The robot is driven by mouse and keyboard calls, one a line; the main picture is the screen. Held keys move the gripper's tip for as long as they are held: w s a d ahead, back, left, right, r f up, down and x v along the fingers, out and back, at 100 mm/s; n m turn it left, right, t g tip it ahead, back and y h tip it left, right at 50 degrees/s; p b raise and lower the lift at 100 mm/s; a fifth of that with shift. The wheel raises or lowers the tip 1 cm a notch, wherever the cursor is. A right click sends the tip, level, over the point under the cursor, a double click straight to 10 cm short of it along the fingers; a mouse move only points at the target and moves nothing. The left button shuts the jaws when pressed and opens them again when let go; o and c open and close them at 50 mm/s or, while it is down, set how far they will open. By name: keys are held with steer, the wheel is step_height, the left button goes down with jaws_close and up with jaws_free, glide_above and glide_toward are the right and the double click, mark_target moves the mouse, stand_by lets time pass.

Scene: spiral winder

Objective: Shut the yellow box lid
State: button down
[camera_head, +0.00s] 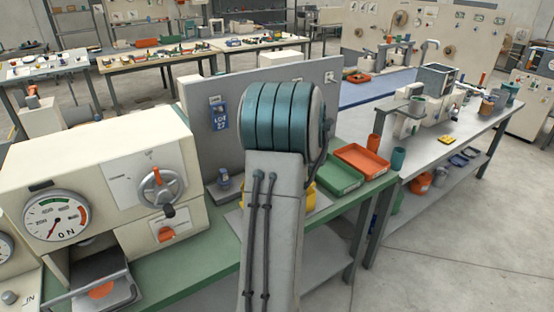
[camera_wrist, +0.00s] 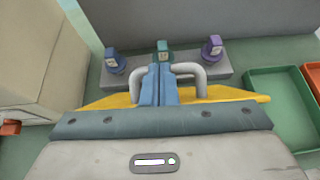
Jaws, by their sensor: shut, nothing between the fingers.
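In the wrist view my gripper (camera_wrist: 157,84) points at the yellow box (camera_wrist: 228,93). Its two blue fingers are shut together with nothing between them. Yellow edges show to both sides of the fingers; my gripper's body hides most of the box. Curved grey bars (camera_wrist: 202,78), which look like a handle, show on both sides of the fingers. I cannot tell whether the fingers touch the bars or the lid, or how far the lid is open.
A grey block (camera_wrist: 135,85) with coloured knobs stands behind the box. A green tray (camera_head: 338,173) and an orange tray (camera_head: 362,160) are to the right on the green bench. A cream machine with a dial (camera_head: 57,217) stands on the left. A grey panel (camera_head: 265,80) rises behind.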

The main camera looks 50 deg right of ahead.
steer(key=shift+w+d+r, duration=0.2)
steer(key=shift+w, duration=0.4)
steer(key=shift+w+d+r, duration=0.15)
steer(key=shift+w+d, duration=0.05)
steer(key=shift+w, duration=0.4)
steer(key=s+a+r+p, duration=0.2)
steer(key=s+r+p, duration=0.3)
steer(key=r, duration=0.3)
steer(key=shift+r, duration=0.2)
